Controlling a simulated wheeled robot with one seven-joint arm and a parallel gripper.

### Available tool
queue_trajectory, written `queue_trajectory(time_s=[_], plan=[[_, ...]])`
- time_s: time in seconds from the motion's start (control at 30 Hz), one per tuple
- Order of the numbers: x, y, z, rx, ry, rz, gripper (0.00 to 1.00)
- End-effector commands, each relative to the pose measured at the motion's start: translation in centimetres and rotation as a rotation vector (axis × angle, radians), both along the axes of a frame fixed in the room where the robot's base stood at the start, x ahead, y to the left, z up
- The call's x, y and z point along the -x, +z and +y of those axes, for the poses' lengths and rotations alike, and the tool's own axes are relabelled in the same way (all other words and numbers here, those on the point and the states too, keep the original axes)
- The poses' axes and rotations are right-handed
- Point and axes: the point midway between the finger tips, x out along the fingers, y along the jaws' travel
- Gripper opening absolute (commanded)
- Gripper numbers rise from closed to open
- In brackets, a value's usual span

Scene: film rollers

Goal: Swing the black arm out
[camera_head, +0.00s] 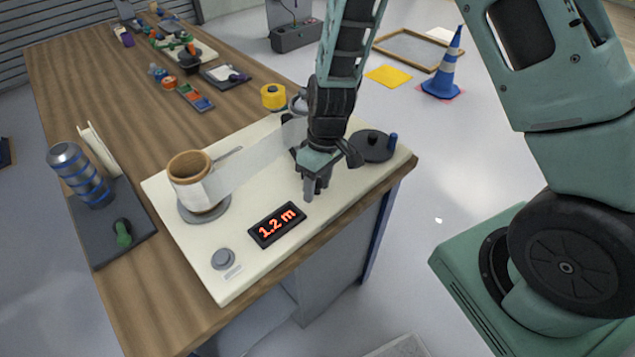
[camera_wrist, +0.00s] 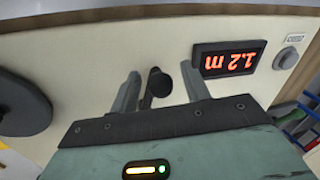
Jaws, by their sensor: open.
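The black arm shows in the wrist view as a short dark lever with a round black knob (camera_wrist: 159,82) at its end. It stands over the cream board (camera_head: 165,183). My gripper (camera_head: 314,193) points down at the board, in front of the film strip. In the wrist view my gripper (camera_wrist: 160,72) is open, with one finger on each side of the knob. Gaps show between knob and fingers, though I cannot tell whether they touch lower down. In the head view my gripper hides the black arm.
A tan roll (camera_head: 189,167) feeds a whitish film strip (camera_head: 245,170) across the board. A black disc with a blue handle (camera_head: 372,146) is right of my gripper. A display reading 1.2 m (camera_head: 277,225) and a grey button (camera_head: 223,259) are at the front. A yellow roll (camera_head: 273,96) stands behind.

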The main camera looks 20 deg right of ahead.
Motion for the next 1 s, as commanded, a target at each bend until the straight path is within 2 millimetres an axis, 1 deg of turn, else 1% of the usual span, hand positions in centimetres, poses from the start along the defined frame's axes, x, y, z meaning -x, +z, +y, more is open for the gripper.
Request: queue_trajectory(time_s=[0.03, 0.07, 0.1, 0.17, 0.2, 0.4, 0.57, 0.77, 1.0], plan=[[0.0, 0.0, 0.0, 0.000, 0.000, 0.000, 0.47], [0.0, 0.0, 0.0, 0.000, 0.000, 0.000, 0.38], [0.0, 0.0, 0.0, 0.000, 0.000, 0.000, 0.27], [0.0, 0.0, 0.0, 0.000, 0.001, 0.000, 0.10], [0.0, 0.0, 0.0, -0.001, 0.001, 0.000, 0.00], [0.1, 0.1, 0.1, -0.002, 0.010, 0.001, 0.00], [0.1, 0.1, -0.2, -0.003, 0.054, 0.003, 0.00], [0.0, 0.1, -1.0, -0.005, 0.174, 0.002, 0.00], [-0.4, 0.2, -2.2, -0.004, 0.360, 0.002, 0.00]])
